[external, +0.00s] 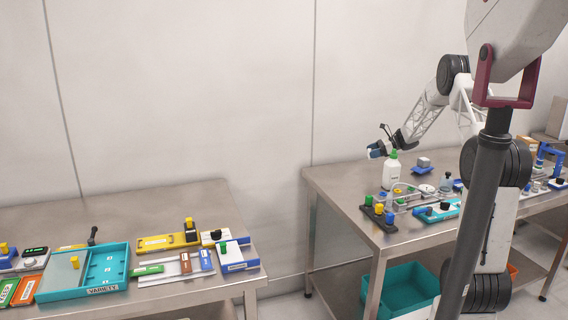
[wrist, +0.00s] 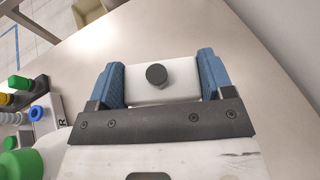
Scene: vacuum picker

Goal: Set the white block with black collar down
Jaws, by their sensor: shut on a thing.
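The white block with black collar (wrist: 183,88) is between the blue fingers of my gripper (wrist: 160,72) in the wrist view. A round black knob shows on its near face, and one finger presses each end. In the external view my gripper (external: 377,151) is up at the back of the right steel table, just left of and above a white bottle with a green cap (external: 391,172). The block is too small there to make out clearly. The gap between block and table cannot be told.
The right steel table (external: 335,185) has bare surface below and left of my gripper. A grey block on a blue base (external: 422,165) and a rack with coloured knobs (external: 378,212) stand nearby. In the wrist view, bare tabletop (wrist: 270,90) lies right; green-topped items (wrist: 22,164) crowd the left.

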